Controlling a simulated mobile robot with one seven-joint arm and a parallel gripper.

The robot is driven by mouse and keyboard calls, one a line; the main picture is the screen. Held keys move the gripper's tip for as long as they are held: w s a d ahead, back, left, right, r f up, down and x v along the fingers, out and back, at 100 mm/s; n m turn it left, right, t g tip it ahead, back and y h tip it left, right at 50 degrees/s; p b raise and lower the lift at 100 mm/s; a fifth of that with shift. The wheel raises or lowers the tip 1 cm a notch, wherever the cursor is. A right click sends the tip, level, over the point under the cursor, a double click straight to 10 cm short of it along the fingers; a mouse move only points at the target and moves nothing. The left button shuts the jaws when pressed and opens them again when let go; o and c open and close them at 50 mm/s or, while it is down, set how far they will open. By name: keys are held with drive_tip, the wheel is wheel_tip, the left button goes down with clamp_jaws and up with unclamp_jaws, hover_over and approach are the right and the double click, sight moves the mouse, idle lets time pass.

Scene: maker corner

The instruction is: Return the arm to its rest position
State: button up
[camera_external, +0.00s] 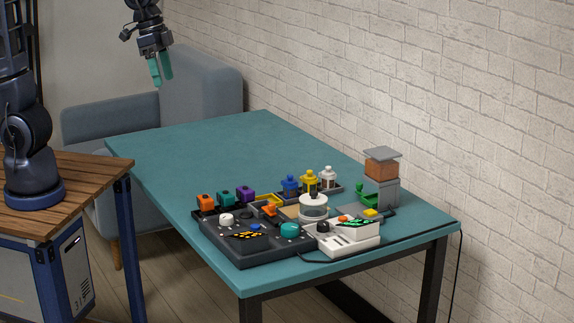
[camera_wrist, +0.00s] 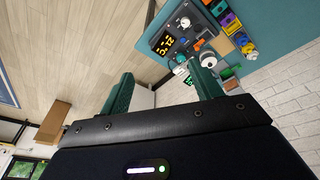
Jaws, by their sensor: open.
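My gripper (camera_external: 160,70) hangs high above the far left end of the teal table (camera_external: 190,150) in the external view. It points down, with its two green fingers parted and nothing between them. In the wrist view my gripper (camera_wrist: 165,90) shows its two green fingers wide apart, with floor and table edge seen beyond them. My arm's base stands on a wooden-topped cart (camera_external: 85,180) at the left. The upper part of my arm is cut off by the top of the picture.
On the table's near end stand a dark console (camera_external: 250,250) with knobs, a white device (camera_external: 345,245), several coloured blocks and bottles, and a brick-coloured block stack (camera_external: 381,168). The table's far half is bare. A white brick wall (camera_external: 450,80) runs along the right; a grey sofa (camera_external: 200,85) stands behind.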

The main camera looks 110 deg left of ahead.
drive_tip(key=s+d+m+t, duration=0.1)
drive_tip(key=s+d, duration=0.1)
drive_tip(key=s, duration=1.9)
drive_tip(key=shift+t, duration=0.3)
drive_tip(key=shift+d, duration=0.1)
